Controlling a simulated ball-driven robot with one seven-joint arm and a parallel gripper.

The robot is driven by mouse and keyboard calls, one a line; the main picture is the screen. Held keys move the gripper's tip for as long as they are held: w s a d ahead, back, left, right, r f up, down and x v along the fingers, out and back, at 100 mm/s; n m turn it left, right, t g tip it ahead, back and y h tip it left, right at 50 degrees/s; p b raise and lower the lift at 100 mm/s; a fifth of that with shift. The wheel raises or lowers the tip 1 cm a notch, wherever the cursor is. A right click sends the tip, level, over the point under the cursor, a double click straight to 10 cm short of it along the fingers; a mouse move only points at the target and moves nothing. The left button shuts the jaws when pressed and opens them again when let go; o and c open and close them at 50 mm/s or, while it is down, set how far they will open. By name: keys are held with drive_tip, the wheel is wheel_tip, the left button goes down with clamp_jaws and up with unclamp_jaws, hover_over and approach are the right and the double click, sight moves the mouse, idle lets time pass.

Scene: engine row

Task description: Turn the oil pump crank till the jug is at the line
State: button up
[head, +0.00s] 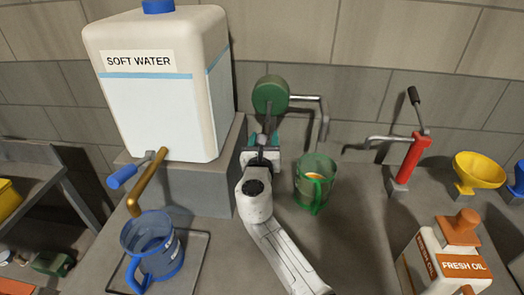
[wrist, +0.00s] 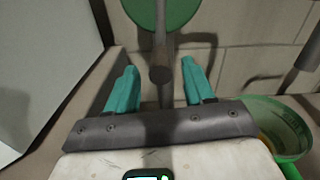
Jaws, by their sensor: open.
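The oil pump has a round green body (head: 270,95) on a post against the wall, and it shows at the top of the wrist view (wrist: 165,10). Its grey spout pipe (head: 324,118) bends down over the green see-through jug (head: 318,195). The jug holds some amber oil; I cannot make out its line or the exact level. The jug's rim also shows at the right of the wrist view (wrist: 272,103). My gripper (head: 262,141) is open in front of the pump. In the wrist view the crank's dark grip (wrist: 160,74) lies between the teal fingers, apart from both.
A soft water tank (head: 150,105) stands on a grey block at left, with a blue jug (head: 150,245) below its brass tap. At right are a red hand pump (head: 408,160), a yellow funnel (head: 478,172) and a fresh oil container (head: 440,260).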

drive_tip(key=s, duration=0.6)
drive_tip(key=shift+s+a, duration=0.15)
drive_tip(key=shift+s, duration=0.25)
